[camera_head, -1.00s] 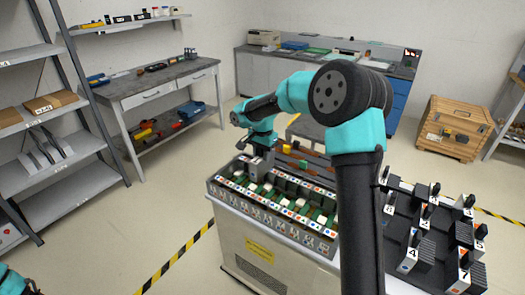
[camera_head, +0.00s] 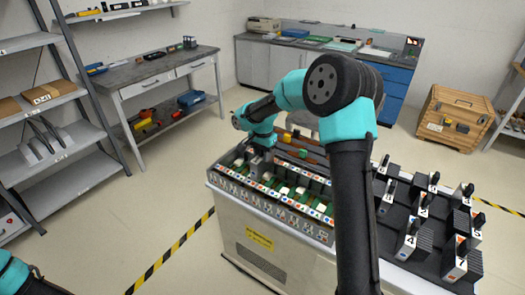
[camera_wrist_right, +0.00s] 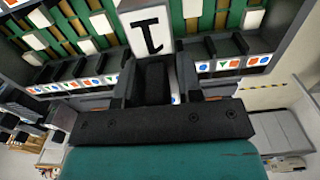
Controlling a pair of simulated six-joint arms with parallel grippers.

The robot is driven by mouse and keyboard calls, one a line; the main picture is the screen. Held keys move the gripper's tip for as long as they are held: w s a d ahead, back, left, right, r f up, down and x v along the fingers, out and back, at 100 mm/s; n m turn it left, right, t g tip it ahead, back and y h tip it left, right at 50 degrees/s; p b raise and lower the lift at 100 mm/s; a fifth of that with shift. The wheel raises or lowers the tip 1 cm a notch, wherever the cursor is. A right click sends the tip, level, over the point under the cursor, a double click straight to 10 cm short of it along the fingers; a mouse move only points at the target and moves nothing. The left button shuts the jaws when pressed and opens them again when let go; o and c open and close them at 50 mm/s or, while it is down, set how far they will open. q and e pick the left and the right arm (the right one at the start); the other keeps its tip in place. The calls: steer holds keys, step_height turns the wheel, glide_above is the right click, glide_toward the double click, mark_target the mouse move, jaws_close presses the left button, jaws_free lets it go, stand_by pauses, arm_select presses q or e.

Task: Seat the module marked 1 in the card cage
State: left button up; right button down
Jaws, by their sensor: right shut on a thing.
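The module marked 1 (camera_wrist_right: 152,45) shows its white label and dark handle in the right wrist view. My right gripper (camera_wrist_right: 154,88) is shut on that handle. In the head view my right gripper (camera_head: 262,142) is at the left part of the card cage (camera_head: 270,200), with the grey module (camera_head: 261,162) below it. The cage is an open box with green boards inside and rows of coloured symbol labels along its front. I cannot tell how deep the module sits or whether it touches a slot. My left gripper is out of view; only part of my left arm shows bottom left.
A dark rack (camera_head: 405,260) with several numbered modules stands right of the cage, partly behind my right arm. A workbench (camera_head: 165,68), shelves (camera_head: 70,150) and a wooden crate (camera_head: 455,122) stand farther off. Open floor lies left of the cart.

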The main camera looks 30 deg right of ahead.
mark_target(263, 163)
steer(key=shift+f, duration=2.3)
steer(key=shift+f, duration=0.15)
steer(key=c, duration=0.7)
jaws_free()
step_height(263, 163, up, 17)
steer(key=shift+r, duration=0.2)
